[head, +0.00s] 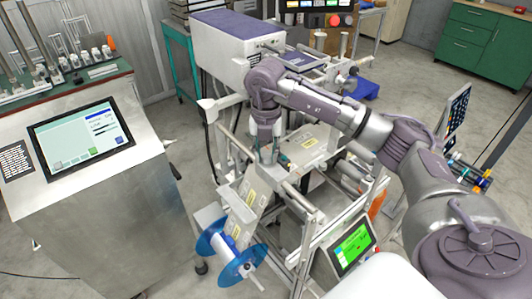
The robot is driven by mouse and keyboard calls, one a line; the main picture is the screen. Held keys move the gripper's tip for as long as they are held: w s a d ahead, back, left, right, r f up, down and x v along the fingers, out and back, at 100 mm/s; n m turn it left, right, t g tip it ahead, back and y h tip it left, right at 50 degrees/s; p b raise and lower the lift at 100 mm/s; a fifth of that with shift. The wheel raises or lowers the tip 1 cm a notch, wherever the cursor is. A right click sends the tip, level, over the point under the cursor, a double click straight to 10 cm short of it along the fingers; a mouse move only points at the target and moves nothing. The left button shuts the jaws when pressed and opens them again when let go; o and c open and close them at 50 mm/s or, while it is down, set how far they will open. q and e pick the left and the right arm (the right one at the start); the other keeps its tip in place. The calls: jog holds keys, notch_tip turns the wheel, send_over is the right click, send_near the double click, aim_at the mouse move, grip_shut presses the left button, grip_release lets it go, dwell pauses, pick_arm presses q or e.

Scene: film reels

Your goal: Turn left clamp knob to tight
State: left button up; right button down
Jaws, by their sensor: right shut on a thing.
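My right arm reaches in from the right over the film machine, and its gripper (273,160) points down at the middle of the machine. Its fingers are shut on a small part on the clamp plate (292,172), which appears to be the left clamp knob. The fingers hide nearly all of the knob, so its turn position cannot be read. My left gripper is not in view.
A blue film reel (231,252) hangs at the machine's lower front. A green-lit screen (352,245) stands right of it. A console with a touchscreen (82,137) is at left. Metal rollers and rails surround the gripper closely. A green cabinet (485,42) stands at the back right.

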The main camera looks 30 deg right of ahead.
aim_at(266, 155)
dwell(0.3)
jog(key=c, duration=0.8)
grip_release()
jog(key=shift+c, duration=0.2)
jog(key=shift+r, duration=0.1)
notch_tip(266, 155, up, 12)
